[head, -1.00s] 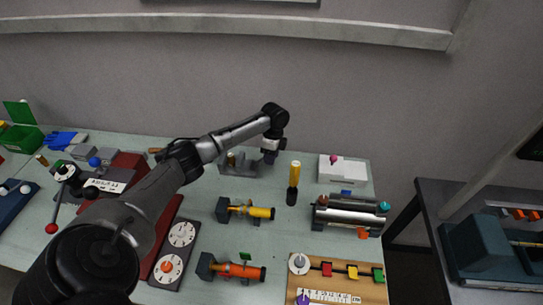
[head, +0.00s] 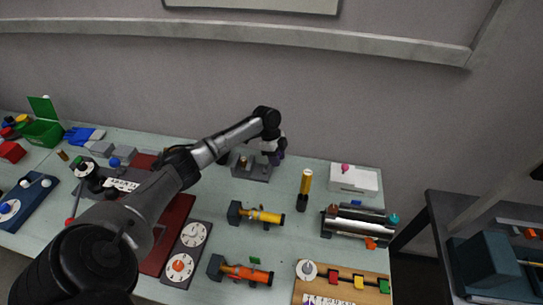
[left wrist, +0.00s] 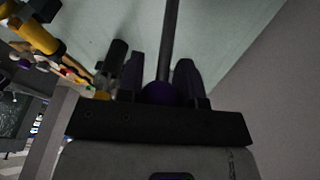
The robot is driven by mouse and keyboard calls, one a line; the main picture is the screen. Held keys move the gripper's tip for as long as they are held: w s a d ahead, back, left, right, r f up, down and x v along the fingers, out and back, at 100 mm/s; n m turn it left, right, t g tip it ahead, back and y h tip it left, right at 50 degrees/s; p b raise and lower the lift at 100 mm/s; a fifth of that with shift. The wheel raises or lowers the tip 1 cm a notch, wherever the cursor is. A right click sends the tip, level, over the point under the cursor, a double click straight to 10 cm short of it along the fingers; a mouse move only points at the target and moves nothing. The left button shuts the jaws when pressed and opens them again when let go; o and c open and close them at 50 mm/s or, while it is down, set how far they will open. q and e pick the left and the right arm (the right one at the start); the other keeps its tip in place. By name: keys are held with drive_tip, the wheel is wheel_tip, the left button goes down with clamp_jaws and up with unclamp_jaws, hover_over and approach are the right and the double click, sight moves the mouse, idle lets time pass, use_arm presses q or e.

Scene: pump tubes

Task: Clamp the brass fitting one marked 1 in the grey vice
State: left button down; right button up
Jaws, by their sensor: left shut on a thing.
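The grey vice (head: 262,174) stands at the back of the bench, left of centre in the head view. A small brass-brown piece (head: 243,161) stands upright at the vice; I cannot read a mark on it. My left gripper (head: 279,157) is at the vice's right side, close against it. In the left wrist view, my left gripper (left wrist: 160,82) is shut on a purple knob (left wrist: 160,93) at the end of a dark rod (left wrist: 170,40). My right gripper is not in view.
A yellow-topped black post (head: 306,184) stands right of the vice. A yellow pump tube (head: 262,216) and an orange one (head: 247,273) lie in front. A silver cylinder unit (head: 354,222) and a white box (head: 352,179) stand to the right.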

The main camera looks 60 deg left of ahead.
use_arm(q)
drive_tip(key=shift+s+a+r+t+h, duration=0.3)
drive_tip(key=shift+s+a+t+h, duration=0.15)
drive_tip(key=shift+t+h, duration=0.05)
drive_tip(key=shift+s+a+r+t+h, duration=0.25)
drive_tip(key=shift+s+a+t+h, duration=0.35)
drive_tip(key=shift+t+h, duration=0.2)
drive_tip(key=c, duration=0.8)
unclamp_jaws()
drive_tip(key=shift+v, duration=7)
drive_tip(key=shift+s+f, duration=0.1)
drive_tip(key=shift+f, duration=0.05)
